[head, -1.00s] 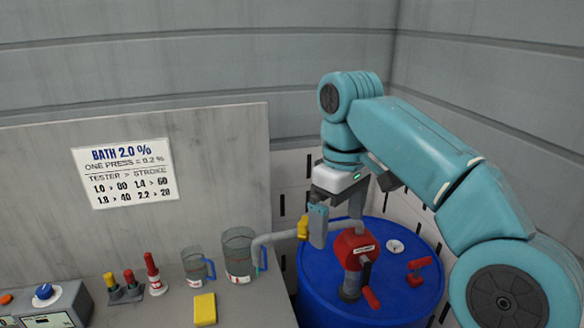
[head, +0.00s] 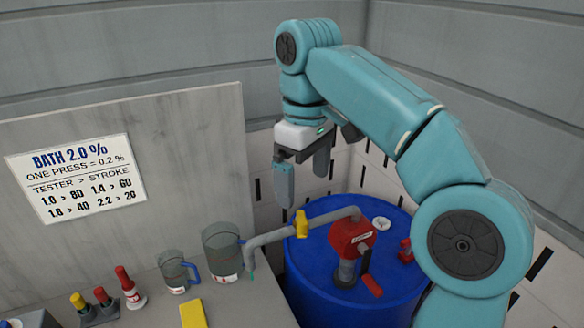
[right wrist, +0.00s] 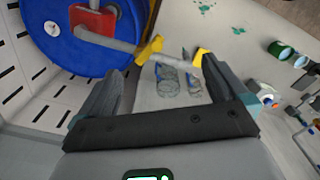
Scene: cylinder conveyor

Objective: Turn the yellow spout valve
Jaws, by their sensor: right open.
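The yellow spout valve (head: 301,224) is a small handle on the grey spout pipe (head: 330,215), and it stands roughly upright across the pipe. The pipe runs from the red pump (head: 352,238) on the blue drum (head: 315,290) to a bent-down end beside a jug. My right gripper (head: 303,185) is open and empty, above the valve and apart from it. In the right wrist view the valve (right wrist: 149,48) shows beyond and between the open fingers (right wrist: 162,70). My left gripper is not in view.
Two clear jugs (head: 222,250) stand on the grey bench near the spout end, with a yellow block (head: 193,314) in front. Red- and yellow-topped items (head: 128,285) stand further left. A sign board (head: 75,174) backs the bench. The pump's red crank handle (head: 371,284) sticks out.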

